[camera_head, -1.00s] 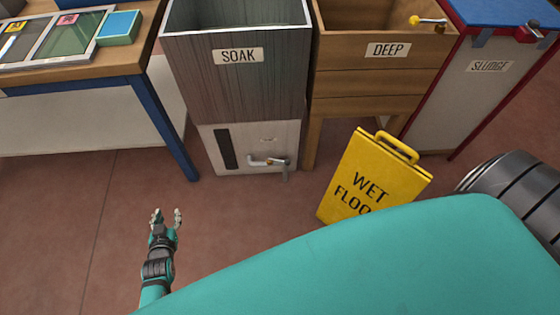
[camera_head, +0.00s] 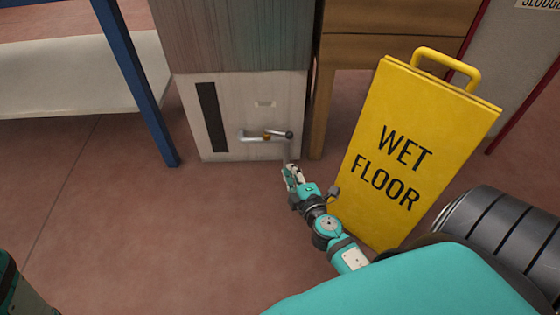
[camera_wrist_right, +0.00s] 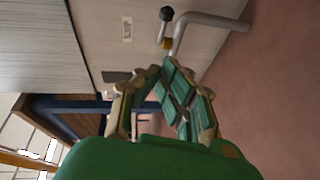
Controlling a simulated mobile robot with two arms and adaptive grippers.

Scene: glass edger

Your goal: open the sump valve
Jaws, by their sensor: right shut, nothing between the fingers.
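The sump valve (camera_head: 267,136) sits low on the pale front panel of the SOAK tank's base. It has a grey pipe with a downward bend, a brass collar and a short lever ending in a dark knob (camera_head: 289,134). The lever lies roughly level, knob to the right. In the right wrist view the collar (camera_wrist_right: 167,43) and knob (camera_wrist_right: 166,14) show beyond the fingers. My right gripper (camera_head: 291,174) is just below the valve's right end, shut and empty. It also fills the middle of the right wrist view (camera_wrist_right: 158,75). Contact with the valve cannot be told. My left gripper is out of view.
A yellow WET FLOOR sign (camera_head: 415,150) stands close to the right of my right arm. A blue table leg (camera_head: 140,90) stands left. The floor (camera_head: 150,220) in front of the panel is clear.

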